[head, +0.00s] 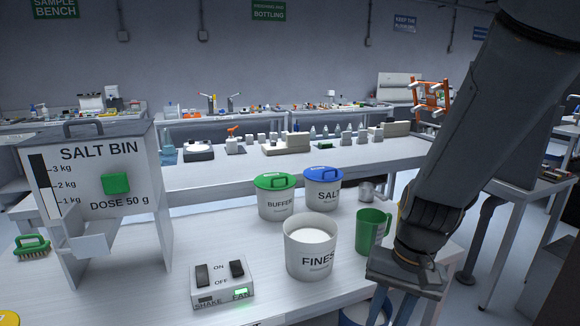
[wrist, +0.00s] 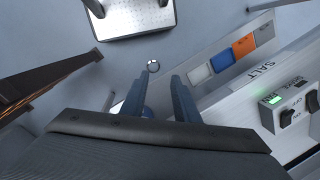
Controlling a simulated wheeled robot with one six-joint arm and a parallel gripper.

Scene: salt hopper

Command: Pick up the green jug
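The green jug (head: 371,232) stands upright on the white bench near its right edge, its handle on the right side. My gripper (head: 402,308) hangs pointing down just beyond the bench's front right edge, nearer the camera than the jug and apart from it. In the wrist view the two fingers of my gripper (wrist: 160,92) stand apart with nothing held between them. The jug does not show in the wrist view.
A white FINES tub (head: 310,262) stands left of the jug, with BUFFER (head: 276,203) and SALT (head: 323,195) tubs behind it. A switch box (head: 222,283) and the salt bin (head: 97,160) are further left.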

